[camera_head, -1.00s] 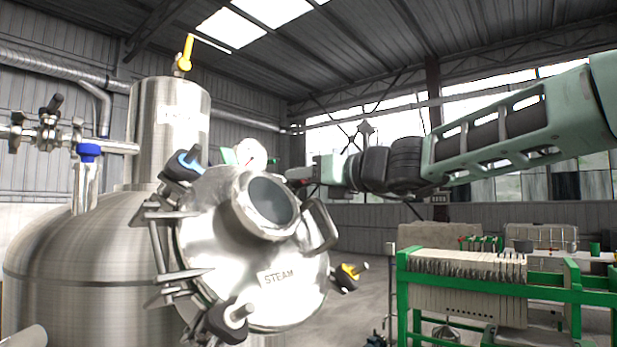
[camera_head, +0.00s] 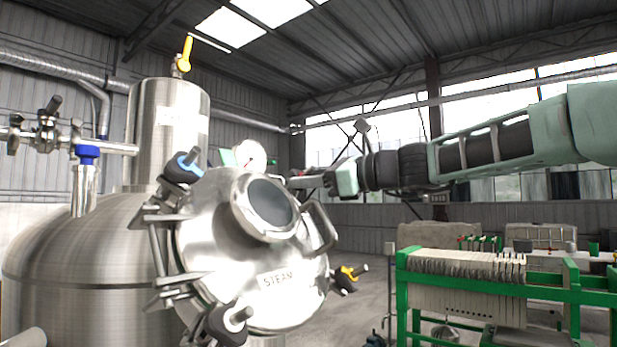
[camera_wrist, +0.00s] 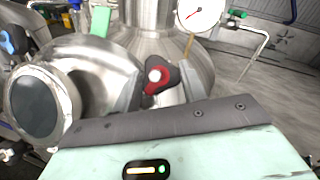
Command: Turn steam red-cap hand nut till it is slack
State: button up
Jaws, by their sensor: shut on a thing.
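The steam hatch lid (camera_head: 220,285) is round polished metal, labelled STEAM, on the large steel tank at left in the head view. The red-cap hand nut (camera_wrist: 157,86), black and red with a pale stud end in its middle, shows in the wrist view at the lid's edge. My gripper (camera_wrist: 160,79) has one finger on each side of this nut and is shut on it. In the head view my gripper (camera_head: 303,181) reaches in from the right behind the lid's upper edge. The nut is hidden there.
A handle (camera_head: 322,226) and sight glass (camera_head: 270,206) stick out. A dial gauge (camera_head: 249,158) stands close behind my gripper. A green-framed press (camera_head: 403,285) is at right.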

jog(key=n+g, duration=0.1)
jog(key=n+g+p, duration=0.1)
jog(key=n, duration=0.1)
jog(key=n+p, duration=0.1)
jog(key=shift+w+d+r+n+g, duration=0.1)
jog(key=shift+w+r+n+g, duration=0.15)
jog(key=shift+n+g, duration=0.15)
jog(key=n+g+p, duration=0.1)
jog(key=n+g+h+p, duration=0.1)
jog(key=n+p, duration=0.3)
jog(key=shift+r+g, duration=0.25)
jog(key=shift+g, duration=0.15)
jog(key=n+h+p, duration=0.1)
jog(key=n+p, duration=0.1)
jog(key=p, duration=0.1)
jog(key=n+g+h+p, duration=0.1)
jog(key=n+p, duration=0.2)
jog(key=shift+w+r+n+g+h, duration=0.15)
jog(key=shift+n+g+h, duration=0.15)
jog(key=shift+n+h+p, duration=0.7)
jog(key=shift+n+p, duration=0.4)
jog(key=shift+p, duration=0.15)
jog(key=shift+a+n+p, duration=0.2)
jog(key=shift+n+p, duration=0.2)
jog(key=shift+f+h, duration=0.2)
jog(key=shift+h, duration=0.1)
jog(key=o, duration=1)
